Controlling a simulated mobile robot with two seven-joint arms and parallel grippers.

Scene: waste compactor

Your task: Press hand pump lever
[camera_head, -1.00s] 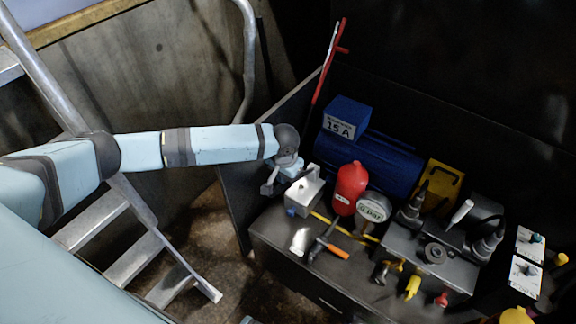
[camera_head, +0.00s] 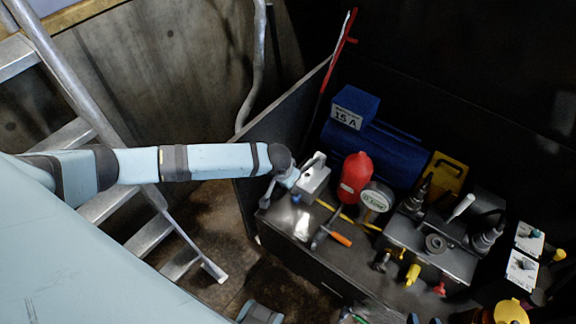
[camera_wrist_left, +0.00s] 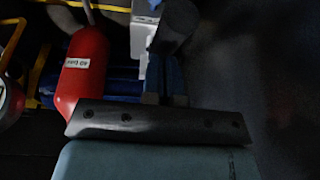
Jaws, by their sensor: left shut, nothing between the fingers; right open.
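A long red lever (camera_head: 336,65) stands tilted at the back, beside the dark panel; a smaller light-handled lever (camera_head: 461,207) rises from the grey unit at the right. I cannot tell which is the hand pump lever. My left arm reaches in from the left and ends beside the white-grey box (camera_head: 314,178); its gripper is largely hidden in the head view. In the left wrist view, the left gripper (camera_wrist_left: 166,68) is shut and empty, near a red bottle (camera_wrist_left: 82,70).
The red bottle (camera_head: 355,178), a gauge (camera_head: 376,200), an orange-handled tool (camera_head: 339,239) and a blue motor (camera_head: 372,155) crowd the bench. Control boxes (camera_head: 524,256) stand at the far right. A metal ladder (camera_head: 150,238) stands at the left.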

